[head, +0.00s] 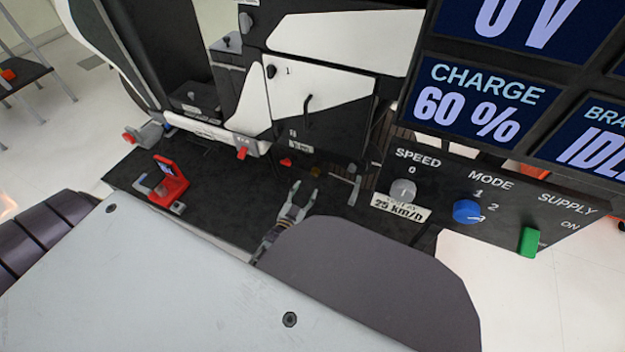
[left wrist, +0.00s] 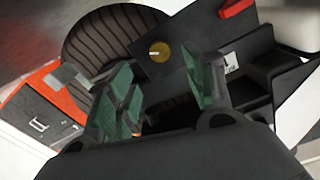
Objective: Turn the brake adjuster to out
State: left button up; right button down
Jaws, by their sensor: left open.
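A round brass-coloured knob (left wrist: 160,51) with a pale mark on its face sits on a dark plate in the left wrist view. It looks like the brake adjuster, but I cannot read any label for it. In the head view a small brownish-gold spot (head: 315,170) shows low on the rig, just beyond my left gripper (head: 305,188). That gripper is open and empty, its fingers pointing at the rig. In the left wrist view the green-padded fingers (left wrist: 162,88) stand apart, with the knob beyond the gap, not touched. My right gripper is not in view.
A panel with a grey speed knob (head: 403,191), a blue mode knob (head: 467,211) and a green supply switch (head: 529,241) stands at right. A red stand (head: 170,182) is on the dark bench at left. A ribbed dark tyre (left wrist: 105,50) is close behind the knob.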

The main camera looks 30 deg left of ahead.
aim_at(314, 174)
pick_arm(q)
jog(key=w+b, duration=0.2)
jog(key=w, duration=0.5)
jog(key=shift+a+b, duration=0.2)
jog(key=shift+b, duration=0.15)
jog(key=shift+w, duration=0.5)
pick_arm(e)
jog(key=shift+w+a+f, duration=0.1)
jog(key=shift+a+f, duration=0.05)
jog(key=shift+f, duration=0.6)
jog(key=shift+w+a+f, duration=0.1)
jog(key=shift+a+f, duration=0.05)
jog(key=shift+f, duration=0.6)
pick_arm(q)
jog(key=c, duration=1)
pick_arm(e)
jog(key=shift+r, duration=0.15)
